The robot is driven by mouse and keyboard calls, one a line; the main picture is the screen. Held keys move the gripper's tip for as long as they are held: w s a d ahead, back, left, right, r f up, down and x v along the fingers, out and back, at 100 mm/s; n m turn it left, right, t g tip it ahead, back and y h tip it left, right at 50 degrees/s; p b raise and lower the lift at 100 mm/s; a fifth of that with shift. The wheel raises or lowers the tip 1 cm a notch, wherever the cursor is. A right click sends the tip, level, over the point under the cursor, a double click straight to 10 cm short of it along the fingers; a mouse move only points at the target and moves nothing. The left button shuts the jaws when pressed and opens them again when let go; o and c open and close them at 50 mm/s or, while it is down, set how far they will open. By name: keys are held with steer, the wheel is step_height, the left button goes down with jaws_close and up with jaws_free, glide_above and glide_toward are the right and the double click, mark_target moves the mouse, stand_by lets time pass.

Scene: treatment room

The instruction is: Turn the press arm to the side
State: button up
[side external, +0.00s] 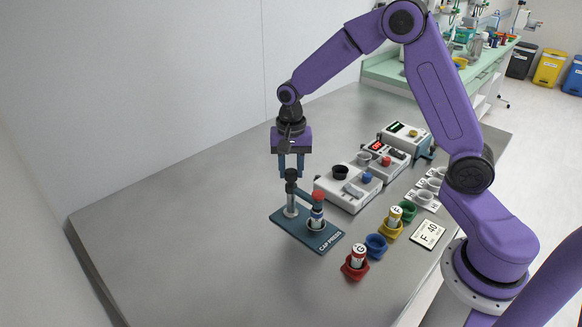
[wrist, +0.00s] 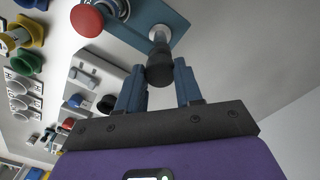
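The cap press has a blue base plate (side external: 290,234) marked CAP PRESS, with a metal post (side external: 291,205) topped by a black knob (side external: 291,175). In the wrist view the black knob (wrist: 159,70) lies between or just beyond the fingertips (wrist: 155,72); contact cannot be told. The red knob (wrist: 87,20) is left of it.
White devices (side external: 348,188) stand close to the right of the press. Red (side external: 355,268), blue (side external: 376,246), yellow (side external: 392,229) and green (side external: 405,211) holders stand to its right, the red and yellow ones with vials. The table left of the press is clear.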

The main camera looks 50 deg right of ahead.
jaws_close()
steer(key=m, duration=0.3)
steer(key=shift+m, duration=0.4)
steer(key=m, duration=0.3)
steer(key=shift+m, duration=0.3)
steer(key=m, duration=0.4)
steer(key=shift+m, duration=2.2)
